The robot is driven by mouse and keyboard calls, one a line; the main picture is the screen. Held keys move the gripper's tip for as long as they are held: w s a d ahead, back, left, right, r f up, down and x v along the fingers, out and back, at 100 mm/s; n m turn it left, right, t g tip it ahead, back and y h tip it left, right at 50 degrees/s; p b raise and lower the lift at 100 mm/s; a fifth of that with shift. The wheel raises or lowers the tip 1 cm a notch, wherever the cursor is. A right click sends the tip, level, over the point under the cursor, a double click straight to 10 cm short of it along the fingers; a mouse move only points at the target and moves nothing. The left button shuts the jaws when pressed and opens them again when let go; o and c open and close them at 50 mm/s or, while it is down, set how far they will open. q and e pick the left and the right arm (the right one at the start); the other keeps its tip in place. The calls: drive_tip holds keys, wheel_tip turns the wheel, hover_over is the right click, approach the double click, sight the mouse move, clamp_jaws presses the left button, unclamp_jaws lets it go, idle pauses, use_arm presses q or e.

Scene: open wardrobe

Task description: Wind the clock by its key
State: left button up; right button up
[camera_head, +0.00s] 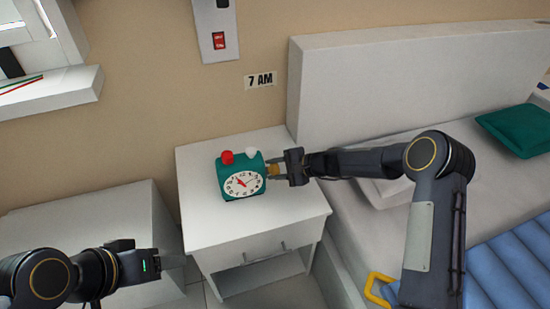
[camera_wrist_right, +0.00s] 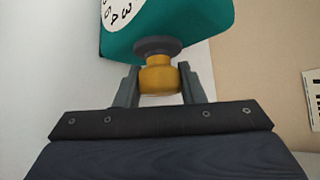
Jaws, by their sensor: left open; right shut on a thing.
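A teal clock (camera_head: 241,178) with a white dial stands upright on the white nightstand (camera_head: 205,220). It has a red knob (camera_head: 227,157) and a white knob (camera_head: 251,152) on top. A yellow key (camera_head: 273,171) sticks out of its right side. My right gripper (camera_head: 277,171) is shut on the key, coming from the right. In the right wrist view the two fingers flank the yellow key (camera_wrist_right: 158,76), and the clock (camera_wrist_right: 170,28) is just beyond it. My left gripper (camera_head: 172,260) is open and empty at the lower left, apart from the clock.
A bed (camera_head: 370,120) with a white headboard and blue cover fills the right side. A white cabinet (camera_head: 90,212) stands left of the nightstand. A wall panel with a red switch (camera_head: 219,40) and a "7 AM" label (camera_head: 260,80) are above. A yellow handle (camera_head: 377,288) shows at lower right.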

drive_tip(key=shift+g+p, duration=0.3)
drive_tip(key=shift+p, duration=0.25)
drive_tip(key=o, duration=1)
drive_tip(key=shift+d+r, duration=0.1)
drive_tip(key=v, duration=0.7)
drive_tip(key=shift+s+d+r, duration=0.1)
drive_tip(key=shift+d+r, duration=0.05)
drive_tip(key=shift+d, duration=0.05)
